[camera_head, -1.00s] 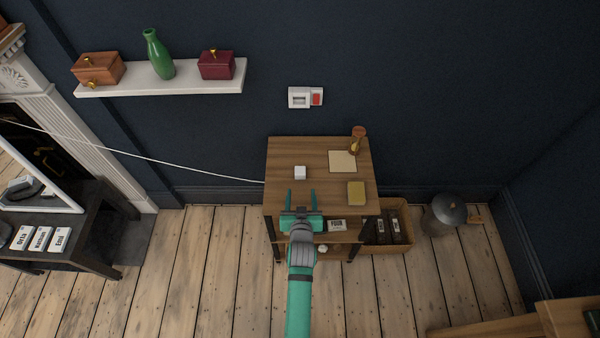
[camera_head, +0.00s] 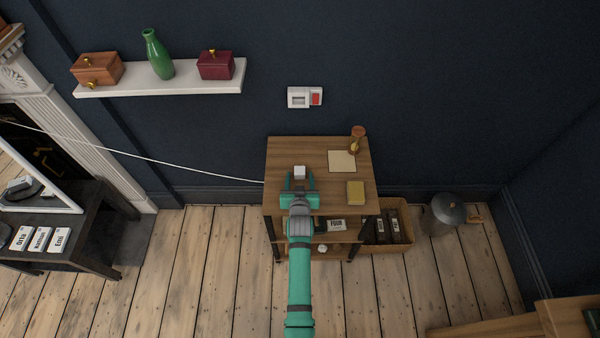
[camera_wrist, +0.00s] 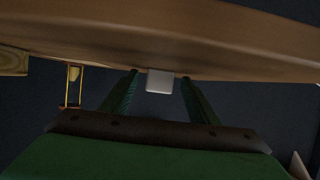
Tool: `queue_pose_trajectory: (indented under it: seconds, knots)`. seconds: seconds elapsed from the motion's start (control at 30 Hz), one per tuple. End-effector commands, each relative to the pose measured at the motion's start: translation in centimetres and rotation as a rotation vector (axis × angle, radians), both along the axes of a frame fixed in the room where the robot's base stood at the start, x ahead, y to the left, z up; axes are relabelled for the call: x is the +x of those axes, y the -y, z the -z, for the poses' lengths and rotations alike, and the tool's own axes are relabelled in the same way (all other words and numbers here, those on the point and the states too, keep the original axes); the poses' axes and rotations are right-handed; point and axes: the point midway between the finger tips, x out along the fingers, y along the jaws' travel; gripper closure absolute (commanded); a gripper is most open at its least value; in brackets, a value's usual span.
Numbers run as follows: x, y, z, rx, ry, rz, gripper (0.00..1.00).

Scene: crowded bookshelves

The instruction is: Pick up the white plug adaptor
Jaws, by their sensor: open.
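The white plug adaptor (camera_head: 300,171) is a small white block on top of the wooden side table (camera_head: 285,150), near its front left part. It also shows in the wrist view (camera_wrist: 160,82), where the picture is upside down and the tabletop is above. My gripper (camera_head: 300,179) is open, with one green finger on each side of the adaptor. In the wrist view my gripper (camera_wrist: 160,79) has its fingertips around the adaptor, with a visible gap on both sides. I cannot tell the exact height of the fingers over the tabletop.
A yellow block (camera_head: 356,191), a paper sheet (camera_head: 342,161) and a brass and wood object (camera_head: 357,140) share the tabletop to the right. A white wall socket (camera_head: 299,97) with a red part is above. A crate (camera_head: 400,246) and a metal bin (camera_head: 443,215) stand right.

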Motion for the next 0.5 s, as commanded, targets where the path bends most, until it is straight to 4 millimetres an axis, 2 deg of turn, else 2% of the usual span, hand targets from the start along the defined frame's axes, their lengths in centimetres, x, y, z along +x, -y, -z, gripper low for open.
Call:
queue_pose_trajectory:
  seconds: [0.13,0.17,0.33,0.5]
  knots:
    - [-0.01,0.01,-0.03,0.000,0.000,0.000,0.45]
    - [-0.01,0.01,-0.03,0.000,0.000,0.000,0.50]
    - [-0.02,0.01,-0.04,0.000,0.001,0.000,0.90]
    - [-0.01,-0.02,-0.05,0.000,0.001,0.000,0.90]
